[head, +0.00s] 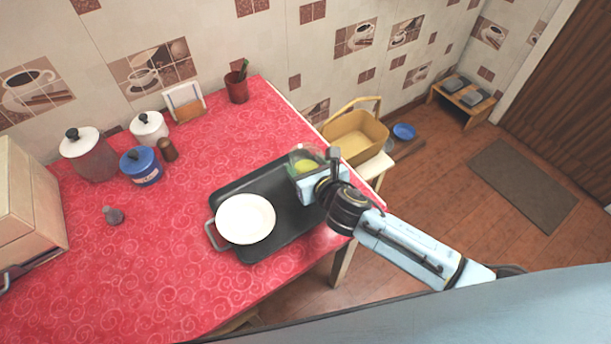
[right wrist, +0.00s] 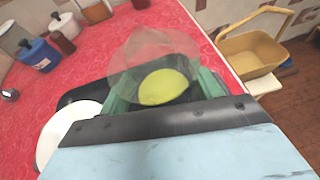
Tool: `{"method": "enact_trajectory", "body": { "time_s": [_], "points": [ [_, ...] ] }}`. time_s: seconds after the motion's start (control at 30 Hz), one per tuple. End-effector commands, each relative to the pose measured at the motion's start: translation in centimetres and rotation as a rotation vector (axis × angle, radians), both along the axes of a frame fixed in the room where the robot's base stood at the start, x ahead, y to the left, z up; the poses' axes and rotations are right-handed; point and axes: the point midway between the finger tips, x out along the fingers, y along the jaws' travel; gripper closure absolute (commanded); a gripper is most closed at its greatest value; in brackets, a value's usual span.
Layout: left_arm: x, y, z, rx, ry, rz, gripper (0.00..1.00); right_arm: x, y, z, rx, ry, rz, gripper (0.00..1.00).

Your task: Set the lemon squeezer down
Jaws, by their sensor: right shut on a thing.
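The lemon squeezer (head: 304,161) is a see-through, cup-like thing with a yellow-green part inside. It is over the far right end of the dark tray (head: 275,187). My right gripper (head: 308,172) is shut on it, its arm coming in from the right. In the right wrist view the squeezer (right wrist: 150,58) stands between the two green fingers (right wrist: 165,92), hiding part of the tray. I cannot tell whether its base touches the tray. My left gripper is not in view.
Canisters (head: 90,157), a blue pot (head: 141,167), a pepper mill (head: 168,150) and a red cup (head: 237,88) stand farther back. A yellow basket (head: 356,137) is beyond the counter's right edge. The red counter (head: 150,260) is clear in front.

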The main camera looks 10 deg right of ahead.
Motion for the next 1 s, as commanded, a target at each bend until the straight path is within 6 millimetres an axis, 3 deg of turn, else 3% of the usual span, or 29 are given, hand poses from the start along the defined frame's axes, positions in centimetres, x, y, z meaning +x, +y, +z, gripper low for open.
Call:
{"method": "enact_trajectory", "body": {
  "time_s": [0.2, 0.57, 0.6, 0.7, 0.77, 1.0],
  "points": [
    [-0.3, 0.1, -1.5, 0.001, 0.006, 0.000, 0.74, 0.0, 0.0, -3.1, 0.002, 0.001, -0.001, 0.66],
    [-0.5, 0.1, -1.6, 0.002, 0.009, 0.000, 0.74, 0.0, 0.0, -3.4, 0.000, 0.000, 0.000, 0.66],
    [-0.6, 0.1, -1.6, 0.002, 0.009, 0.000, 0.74, 0.0, 0.0, -3.5, 0.000, 0.002, 0.000, 0.33],
    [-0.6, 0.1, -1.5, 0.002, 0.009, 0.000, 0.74, 0.0, 0.0, -3.4, 0.000, 0.002, 0.000, 0.20],
    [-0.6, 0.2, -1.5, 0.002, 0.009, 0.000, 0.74, 0.0, 0.0, -3.4, 0.000, 0.002, 0.000, 0.14],
    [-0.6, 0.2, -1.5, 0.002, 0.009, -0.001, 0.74, 0.0, 0.0, -3.4, 0.000, 0.002, 0.000, 0.14]
  ]
}}
